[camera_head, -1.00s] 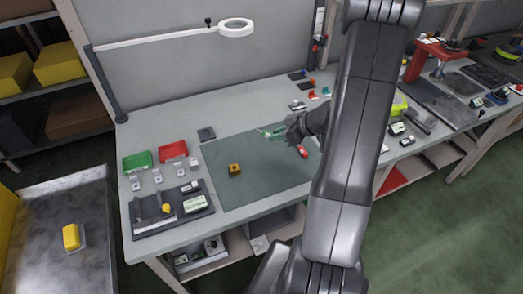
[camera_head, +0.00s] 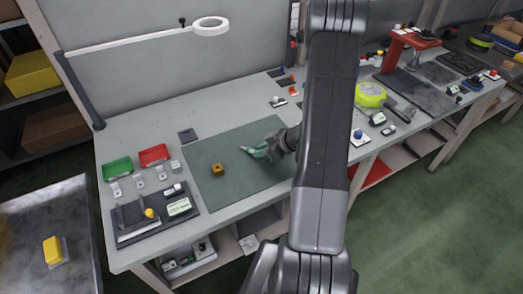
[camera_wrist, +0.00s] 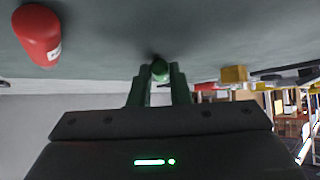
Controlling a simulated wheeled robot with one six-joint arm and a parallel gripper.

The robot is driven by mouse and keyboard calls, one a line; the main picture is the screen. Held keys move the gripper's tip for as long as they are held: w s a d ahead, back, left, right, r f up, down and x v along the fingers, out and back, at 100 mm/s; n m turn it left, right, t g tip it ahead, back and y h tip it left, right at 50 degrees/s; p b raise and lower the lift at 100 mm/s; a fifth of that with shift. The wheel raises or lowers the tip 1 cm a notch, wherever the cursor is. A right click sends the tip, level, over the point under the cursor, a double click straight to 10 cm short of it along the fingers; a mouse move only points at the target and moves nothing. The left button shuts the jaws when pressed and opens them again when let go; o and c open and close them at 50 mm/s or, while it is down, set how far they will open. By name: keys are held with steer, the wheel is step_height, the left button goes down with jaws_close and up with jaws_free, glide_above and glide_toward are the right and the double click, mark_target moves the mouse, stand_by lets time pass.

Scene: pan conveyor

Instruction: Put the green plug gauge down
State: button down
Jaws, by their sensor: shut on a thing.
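My gripper (camera_head: 257,152) is over the dark green mat (camera_head: 226,143) on the workbench. In the wrist view its two green fingers (camera_wrist: 159,82) are shut on the green plug gauge (camera_wrist: 160,68), whose rounded end shows between the tips. The gauge is close to the mat; I cannot tell whether it touches it. In the head view I cannot clearly separate the gauge from the green fingers.
A brass-coloured block (camera_head: 217,169) sits on the mat, left of my gripper; it also shows in the wrist view (camera_wrist: 235,73). A red cylinder (camera_wrist: 38,35) is on the mat's other side. Green (camera_head: 117,167) and red (camera_head: 153,154) bins stand left. Bare mat lies between block and gripper.

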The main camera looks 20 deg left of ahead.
steer(key=shift+f, duration=0.2)
steer(key=c, duration=1.3)
jaws_free()
steer(key=shift+c, duration=0.2)
steer(key=shift+r, duration=0.15)
steer(key=shift+r, duration=0.2)
steer(key=p+v, duration=0.1)
steer(key=v, duration=1.1)
steer(key=shift+p, duration=0.3)
steer(key=shift+f, duration=0.15)
